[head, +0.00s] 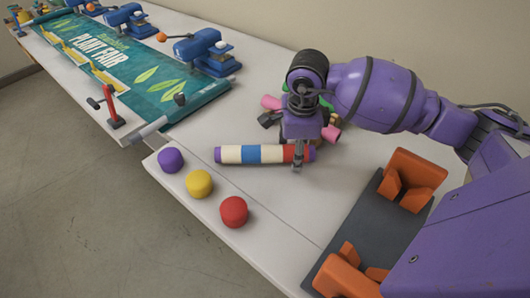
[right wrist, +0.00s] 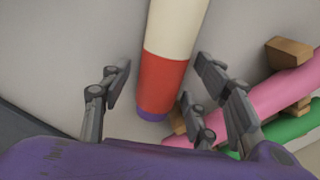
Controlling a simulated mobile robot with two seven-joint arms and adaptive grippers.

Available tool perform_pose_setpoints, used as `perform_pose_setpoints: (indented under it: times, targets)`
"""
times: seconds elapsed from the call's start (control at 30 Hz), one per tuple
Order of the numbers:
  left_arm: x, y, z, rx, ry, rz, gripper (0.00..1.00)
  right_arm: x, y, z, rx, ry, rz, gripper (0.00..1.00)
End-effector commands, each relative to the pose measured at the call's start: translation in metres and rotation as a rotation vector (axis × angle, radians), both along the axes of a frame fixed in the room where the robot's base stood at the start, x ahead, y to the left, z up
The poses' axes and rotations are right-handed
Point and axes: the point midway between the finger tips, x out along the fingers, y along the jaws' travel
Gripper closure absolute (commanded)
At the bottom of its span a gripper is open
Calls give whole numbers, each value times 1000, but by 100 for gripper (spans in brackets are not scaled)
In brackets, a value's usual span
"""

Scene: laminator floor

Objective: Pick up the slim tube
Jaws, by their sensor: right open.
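A striped tube (head: 252,154), cream, blue and red with purple ends, lies flat on the white table. Its red and purple end (right wrist: 163,85) shows in the right wrist view. My right gripper (head: 298,152) is over that end, fingers pointing down. In the right wrist view its open fingers (right wrist: 160,82) stand on both sides of the tube, with gaps. A pink tube (head: 270,102) and a green tube (right wrist: 292,127) lie on wooden supports behind the gripper, partly hidden by it. I cannot tell which tube is meant by slim. My left gripper is not in view.
A dark mat (head: 362,235) with orange cradles (head: 412,180) is at right. A green banner (head: 135,65), blue devices (head: 205,50) and a red tool (head: 108,107) are at left.

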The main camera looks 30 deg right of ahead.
Motion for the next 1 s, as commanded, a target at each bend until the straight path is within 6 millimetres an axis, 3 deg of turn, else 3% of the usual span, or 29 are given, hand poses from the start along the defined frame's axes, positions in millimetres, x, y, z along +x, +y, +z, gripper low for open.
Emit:
perform_pose_setpoints:
  times: [0.17,0.57,0.83,1.0]
  targets:
    - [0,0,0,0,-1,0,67,0,0,0,0,-1,0,47]
    - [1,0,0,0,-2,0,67,0,0,1,0,-1,0,98]
    - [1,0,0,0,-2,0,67,1,0,4,0,-3,0,98]
    - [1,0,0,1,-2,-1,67,1,0,19,-1,-4,0,98]
